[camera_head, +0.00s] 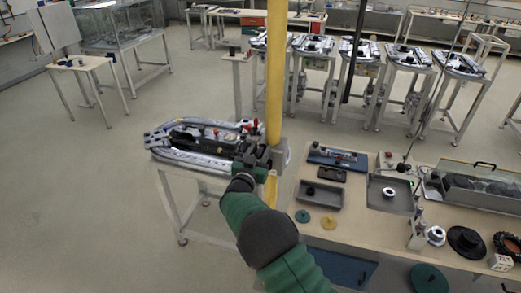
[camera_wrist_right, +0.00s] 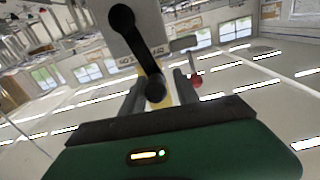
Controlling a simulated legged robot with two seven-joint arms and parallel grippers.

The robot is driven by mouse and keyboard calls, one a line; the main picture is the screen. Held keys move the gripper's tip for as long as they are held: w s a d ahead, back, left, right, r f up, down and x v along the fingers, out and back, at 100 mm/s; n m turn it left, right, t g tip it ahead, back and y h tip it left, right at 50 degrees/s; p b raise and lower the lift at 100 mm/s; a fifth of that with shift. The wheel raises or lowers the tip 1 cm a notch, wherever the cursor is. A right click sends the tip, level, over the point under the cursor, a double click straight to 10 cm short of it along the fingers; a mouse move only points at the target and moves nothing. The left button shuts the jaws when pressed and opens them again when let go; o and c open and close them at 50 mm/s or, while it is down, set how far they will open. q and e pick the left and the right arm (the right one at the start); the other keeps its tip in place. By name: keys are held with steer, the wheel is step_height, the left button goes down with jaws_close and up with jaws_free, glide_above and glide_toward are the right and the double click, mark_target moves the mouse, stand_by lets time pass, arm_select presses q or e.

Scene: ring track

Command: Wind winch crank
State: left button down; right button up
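The winch is a grey box (camera_head: 280,157) on the yellow post (camera_head: 275,75); its housing (camera_wrist_right: 143,30) also fills the upper middle of the right wrist view. The crank (camera_wrist_right: 139,55) is a black bar with a round end at top and another at bottom, tilted in that view. My right gripper (camera_head: 262,155) is beside the winch in the head view and hides part of it. In the wrist view its two dark fingers (camera_wrist_right: 158,88) stand apart, with the crank's lower round end between them in the picture. Contact cannot be told. My left gripper is not in view.
An oval track unit on a stand (camera_head: 190,150) is close left of the post. A workbench (camera_head: 360,215) with trays and loose parts is at right. A red ball (camera_wrist_right: 196,82) on a lever shows near the crank. Open floor lies at left.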

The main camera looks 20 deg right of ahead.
steer(key=shift+c, duration=1.2)
steer(key=shift+d, duration=0.2)
jaws_close()
steer(key=shift+d+f, duration=0.1)
steer(key=shift+f, duration=0.15)
